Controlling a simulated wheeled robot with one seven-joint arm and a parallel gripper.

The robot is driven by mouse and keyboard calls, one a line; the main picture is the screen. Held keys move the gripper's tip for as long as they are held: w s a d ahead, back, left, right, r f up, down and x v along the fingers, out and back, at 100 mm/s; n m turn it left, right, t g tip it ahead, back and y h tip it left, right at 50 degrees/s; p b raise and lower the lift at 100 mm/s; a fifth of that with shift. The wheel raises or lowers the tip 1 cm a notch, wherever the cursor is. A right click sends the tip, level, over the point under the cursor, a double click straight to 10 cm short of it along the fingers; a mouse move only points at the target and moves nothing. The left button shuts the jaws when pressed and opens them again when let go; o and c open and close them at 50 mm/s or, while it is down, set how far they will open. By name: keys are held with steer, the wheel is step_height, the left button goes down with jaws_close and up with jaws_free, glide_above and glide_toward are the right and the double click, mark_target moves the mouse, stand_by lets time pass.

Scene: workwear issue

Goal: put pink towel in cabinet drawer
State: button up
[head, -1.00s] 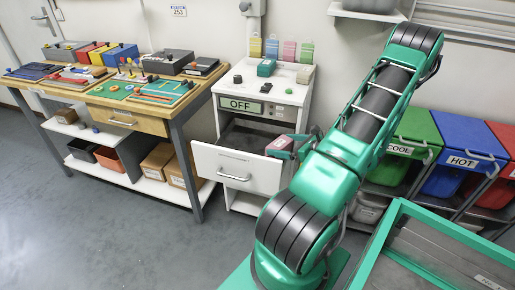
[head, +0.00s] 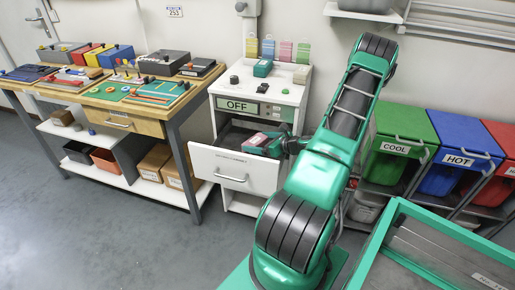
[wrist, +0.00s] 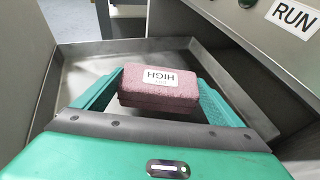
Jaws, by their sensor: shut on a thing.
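The pink towel (wrist: 160,92) is a folded, block-like mauve-pink piece with a white label reading HIGH. My gripper (wrist: 160,88) is shut on it, with a teal finger at each side. In the head view the towel (head: 256,140) and my gripper (head: 264,144) are at the open cabinet drawer. The drawer (head: 232,172) has a white front with a handle and is pulled out. In the wrist view its grey metal interior (wrist: 85,68) lies beneath the towel. I cannot tell whether the towel touches the drawer floor.
The white cabinet (head: 291,92) has an OFF sign and small items on top. A workbench (head: 140,122) with tools and boxes stands at the left. Green (head: 400,150), blue (head: 462,172) and red bins stand at the right. The floor in front is clear.

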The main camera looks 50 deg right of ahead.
steer(key=shift+f, duration=1.4)
steer(key=o, duration=0.9)
steer(key=shift+f, duration=0.1)
steer(key=v, duration=1.2)
steer(key=shift+s, duration=0.1)
